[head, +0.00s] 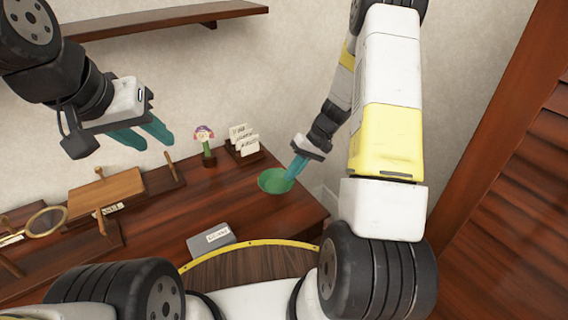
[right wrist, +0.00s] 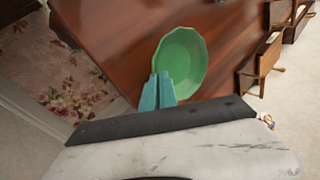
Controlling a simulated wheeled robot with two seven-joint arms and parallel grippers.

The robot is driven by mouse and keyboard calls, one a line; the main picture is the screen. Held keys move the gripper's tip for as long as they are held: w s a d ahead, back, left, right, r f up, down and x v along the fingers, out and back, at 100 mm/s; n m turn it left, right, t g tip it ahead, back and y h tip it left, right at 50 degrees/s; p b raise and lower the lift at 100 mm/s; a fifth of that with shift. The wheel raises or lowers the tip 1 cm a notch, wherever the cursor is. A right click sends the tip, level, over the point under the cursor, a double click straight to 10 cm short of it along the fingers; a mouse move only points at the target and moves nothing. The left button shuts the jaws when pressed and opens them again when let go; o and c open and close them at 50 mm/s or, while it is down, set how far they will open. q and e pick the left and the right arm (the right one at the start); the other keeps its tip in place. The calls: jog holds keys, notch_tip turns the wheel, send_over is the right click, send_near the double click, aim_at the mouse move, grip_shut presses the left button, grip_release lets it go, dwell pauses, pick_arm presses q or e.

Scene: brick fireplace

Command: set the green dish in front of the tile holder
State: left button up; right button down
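The green dish (head: 268,183) is at the right end of the wooden table, to the right of and nearer than the tile holder; it also shows in the right wrist view (right wrist: 184,60). The tile holder (head: 246,158) is a dark wooden rack with upright white tiles, near the wall. My right gripper (head: 291,174) has its teal fingers close together at the dish's rim, and they look shut on it, also in the right wrist view (right wrist: 157,88). I cannot tell whether the dish touches the table. My left gripper (head: 158,138) is open and empty above the table.
A flower figure (head: 205,145) stands just left of the tile holder. A grey box (head: 211,239) with a label lies near the front edge. A wooden board (head: 106,192) and a magnifying glass (head: 46,222) are at left. Bare table lies in front of the tile holder.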

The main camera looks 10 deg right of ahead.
jog(key=shift+f, duration=1.75)
jog(key=c, duration=1.7)
grip_release()
jog(key=shift+o, duration=0.3)
